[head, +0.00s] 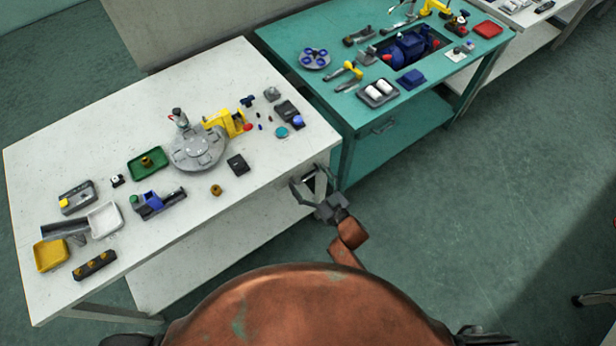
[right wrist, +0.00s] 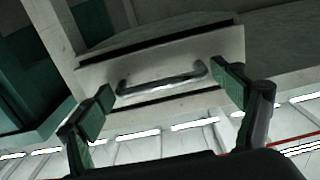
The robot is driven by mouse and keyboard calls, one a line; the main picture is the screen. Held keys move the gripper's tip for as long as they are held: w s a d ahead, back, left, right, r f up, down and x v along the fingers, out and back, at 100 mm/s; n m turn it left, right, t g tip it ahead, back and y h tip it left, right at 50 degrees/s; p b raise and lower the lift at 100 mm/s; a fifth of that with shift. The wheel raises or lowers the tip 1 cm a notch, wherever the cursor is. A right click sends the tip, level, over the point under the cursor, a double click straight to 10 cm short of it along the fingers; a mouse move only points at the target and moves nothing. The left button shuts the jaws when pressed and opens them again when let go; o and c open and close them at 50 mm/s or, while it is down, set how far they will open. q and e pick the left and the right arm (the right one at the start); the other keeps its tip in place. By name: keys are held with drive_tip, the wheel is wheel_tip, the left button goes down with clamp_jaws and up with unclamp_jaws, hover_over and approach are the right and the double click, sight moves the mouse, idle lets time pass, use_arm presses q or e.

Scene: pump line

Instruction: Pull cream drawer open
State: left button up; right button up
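The cream drawer (right wrist: 205,52) shows in the right wrist view as a pale front panel with a curved metal bar handle (right wrist: 160,84). My right gripper (right wrist: 163,90) is open there, with one green-padded finger on each side of the handle. The handle lies between the fingers, and I see no grip on it. In the head view my right gripper (head: 308,184) is at the right end of the white table, below its top. The drawer is hard to make out in that view. Whether the drawer is fully closed I cannot tell. My left gripper is not seen.
The white table (head: 75,145) carries a grey round fixture (head: 198,150), a green tray (head: 148,162), a yellow tray (head: 50,255) and several small parts. The floor to the right (head: 470,210) is clear.

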drive_tip(key=c, duration=1.5)
use_arm(q)
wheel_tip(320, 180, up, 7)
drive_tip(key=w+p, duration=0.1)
drive_tip(key=p, duration=0.6)
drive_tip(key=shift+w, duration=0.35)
use_arm(e)
drive_tip(key=v, duration=1.6)
drive_tip(key=o, duration=1.7)
